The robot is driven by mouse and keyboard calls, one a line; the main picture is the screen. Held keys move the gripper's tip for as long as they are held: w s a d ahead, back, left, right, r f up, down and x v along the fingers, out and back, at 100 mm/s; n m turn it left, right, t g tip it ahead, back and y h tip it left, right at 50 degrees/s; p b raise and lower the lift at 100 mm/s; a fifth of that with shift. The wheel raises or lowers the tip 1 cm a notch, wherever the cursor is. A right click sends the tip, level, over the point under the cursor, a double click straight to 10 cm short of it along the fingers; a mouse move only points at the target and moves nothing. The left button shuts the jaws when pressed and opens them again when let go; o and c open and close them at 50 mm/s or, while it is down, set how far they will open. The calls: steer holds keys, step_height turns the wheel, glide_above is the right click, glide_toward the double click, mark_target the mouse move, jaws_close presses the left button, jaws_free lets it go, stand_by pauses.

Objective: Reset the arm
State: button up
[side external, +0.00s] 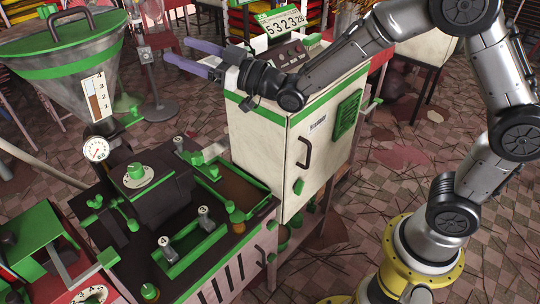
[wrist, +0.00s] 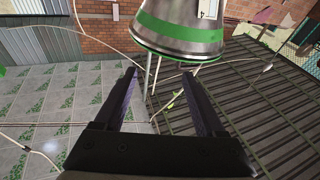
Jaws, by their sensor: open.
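My gripper (side external: 176,50) is open, with its two purple fingers spread apart and nothing between them. It points left in the side external view, above the machine and to the right of the hopper. In the wrist view, the dark fingers of my gripper (wrist: 158,74) frame an empty gap. The metal hopper (side external: 75,68) has a green rim and a gauge strip. A grey conical vessel with a green band (wrist: 180,38) shows ahead of the fingers in the wrist view; I cannot tell for certain whether it is the same hopper.
A white cabinet (side external: 290,140) with green trim stands beneath my forearm. The black extruder block (side external: 150,195) with green trays and numbered knobs lies at the lower left. A round dial gauge (side external: 96,149) sits below the hopper.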

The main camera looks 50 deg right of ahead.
steer(key=s+d+r+m+g+h, duration=0.1)
steer(key=s+d+r+m+h, duration=0.15)
steer(key=s+d, duration=0.4)
steer(key=s+d+r+m+g+h, duration=0.1)
steer(key=s+d+r+g+h, duration=0.1)
steer(key=s+d+r+h, duration=0.4)
steer(key=s+d+f+g, duration=0.1)
steer(key=s+f+g, duration=0.4)
steer(key=s+f, duration=0.4)
steer(key=s+f+m+g+y, duration=0.1)
steer(key=s+f+g, duration=0.4)
steer(key=s+f, duration=0.4)
steer(key=s, duration=0.5)
steer(key=shift+d+f+g, duration=0.3)
steer(key=shift+d, duration=0.05)
steer(key=shift+s+m, duration=0.1)
steer(key=shift+m, duration=0.15)
